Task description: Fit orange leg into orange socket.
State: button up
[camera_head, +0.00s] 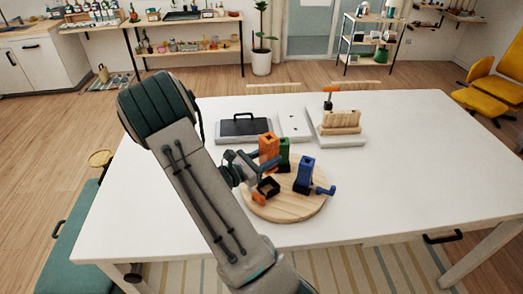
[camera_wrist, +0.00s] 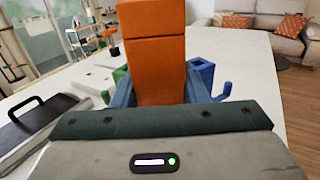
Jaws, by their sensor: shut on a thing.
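My gripper (camera_head: 264,160) is shut on the orange leg (camera_head: 268,147), a tall block held upright. In the wrist view the orange leg (camera_wrist: 153,55) fills the centre between the two blue-grey fingers (camera_wrist: 155,93). The orange socket (camera_head: 268,187), a dark open-topped box with an orange hook at its side, sits on the left of the round wooden board (camera_head: 287,208). In the head view it looks empty, and the leg appears behind and above it. Whether the leg's foot touches the board is hidden by the gripper.
A blue block (camera_head: 306,168) with a side hook stands upright on the board, right of the socket. A black-handled case (camera_head: 243,125) and a wooden rack (camera_head: 341,120) lie farther back. The table's right side is clear.

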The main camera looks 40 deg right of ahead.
aim_at(267, 175)
jog(key=shift+s+d, duration=0.1)
jog(key=shift+d, duration=0.05)
jog(key=shift+f+b, duration=2.2)
jog(key=shift+f, duration=0.7)
jog(key=shift+f+b, duration=0.9)
jog(key=shift+f, duration=0.3)
jog(key=shift+r+p, duration=0.7)
jog(key=shift+r, duration=0.25)
jog(key=shift+f+b, duration=0.85)
jog(key=shift+f, duration=0.35)
dwell(0.8)
jog(key=o, duration=1.3)
jog(key=shift+a, duration=0.25)
